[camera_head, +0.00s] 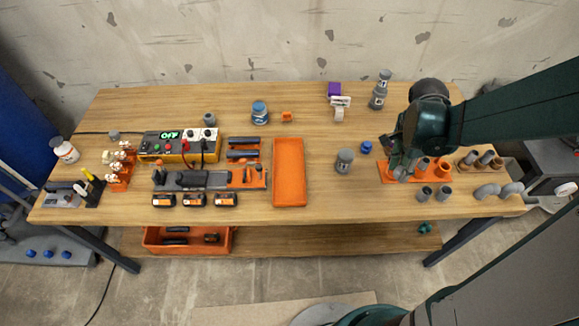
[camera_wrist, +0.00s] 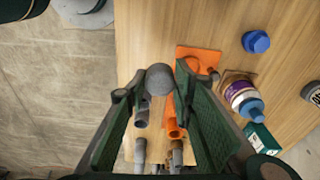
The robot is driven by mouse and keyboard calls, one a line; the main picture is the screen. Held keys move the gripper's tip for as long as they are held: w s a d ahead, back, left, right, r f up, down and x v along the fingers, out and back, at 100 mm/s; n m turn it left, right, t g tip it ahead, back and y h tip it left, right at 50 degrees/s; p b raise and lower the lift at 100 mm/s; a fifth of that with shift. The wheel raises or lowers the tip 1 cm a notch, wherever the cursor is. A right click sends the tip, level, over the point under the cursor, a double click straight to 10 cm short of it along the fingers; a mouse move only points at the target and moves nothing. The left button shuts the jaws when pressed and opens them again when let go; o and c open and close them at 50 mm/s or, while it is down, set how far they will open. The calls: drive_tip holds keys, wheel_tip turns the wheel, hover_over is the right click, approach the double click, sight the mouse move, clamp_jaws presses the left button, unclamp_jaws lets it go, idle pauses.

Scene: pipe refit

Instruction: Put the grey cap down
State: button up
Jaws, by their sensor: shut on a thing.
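My gripper (camera_wrist: 158,85) is shut on the grey cap (camera_wrist: 159,78), which sits between the two fingertips in the wrist view. In the head view my gripper (camera_head: 396,168) is over the left part of the orange holder (camera_head: 385,174) at the table's right side, and the cap is hard to make out there. The orange holder also shows in the wrist view (camera_wrist: 193,53), beyond and to the right of the cap. Whether the cap touches anything below it cannot be told.
A blue cap (camera_head: 366,147) lies on the wooden table (camera_head: 340,190) left of my gripper. A grey jar (camera_head: 344,161) stands farther left. Short grey pipes (camera_head: 424,193) stand in front of the holder, and curved elbows (camera_head: 487,191) lie right. An orange tray (camera_head: 290,185) is mid-table.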

drive_tip(key=w+a+n, duration=0.1)
drive_tip(key=w+a, duration=0.1)
drive_tip(key=a, duration=0.3)
drive_tip(key=w+a+n, duration=0.1)
drive_tip(key=w+a, duration=0.2)
drive_tip(key=a, duration=0.3)
drive_tip(key=w+a+n+p, duration=0.1)
drive_tip(key=w+a+n, duration=0.1)
drive_tip(key=a, duration=0.3)
drive_tip(key=shift+w+a+r, duration=0.25)
drive_tip(key=shift+w+a, duration=0.05)
drive_tip(key=shift+a, duration=0.05)
drive_tip(key=n+p, duration=0.1)
drive_tip(key=n, duration=0.3)
hover_over(289, 171)
drive_tip(key=shift+s+a+t, duration=0.1)
drive_tip(key=shift+a+t, duration=0.05)
drive_tip(key=shift+t, duration=0.25)
drive_tip(key=shift+f+b, duration=0.5)
drive_tip(key=shift+f, duration=2.45)
drive_tip(key=shift+f+b, duration=0.4)
drive_tip(key=shift+f, duration=1.65)
drive_tip(key=shift+f, duration=0.15)
drive_tip(key=o, duration=0.3)
drive_tip(key=shift+o, duration=0.6)
